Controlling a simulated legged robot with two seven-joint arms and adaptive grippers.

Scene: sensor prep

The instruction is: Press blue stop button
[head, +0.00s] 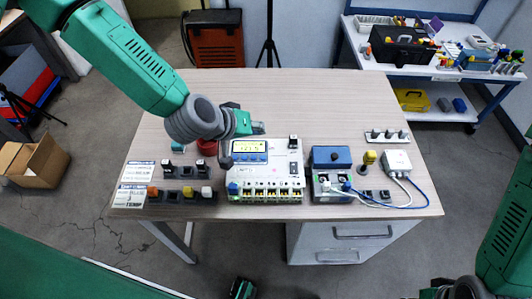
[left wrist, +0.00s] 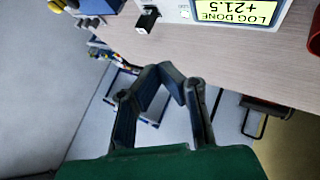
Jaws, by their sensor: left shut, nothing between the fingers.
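The white instrument (head: 265,178) stands on the table with a lit yellow display (head: 249,147). In the left wrist view the display (left wrist: 237,10) reads "LOG DONE +21.5". My left gripper (head: 258,128) is over the table just behind the instrument's top edge, apart from the buttons. Its fingertips meet, empty, in the left wrist view (left wrist: 168,70). My right gripper (head: 462,290) is partly cut off at the bottom right, away from the table; its fingers are unclear.
A blue-topped box (head: 331,157) with cables stands right of the instrument, beside a white box (head: 397,160). A red round object (head: 207,147) and small coloured blocks lie to the left near printed labels (head: 131,195). The table's back half (head: 330,105) is clear.

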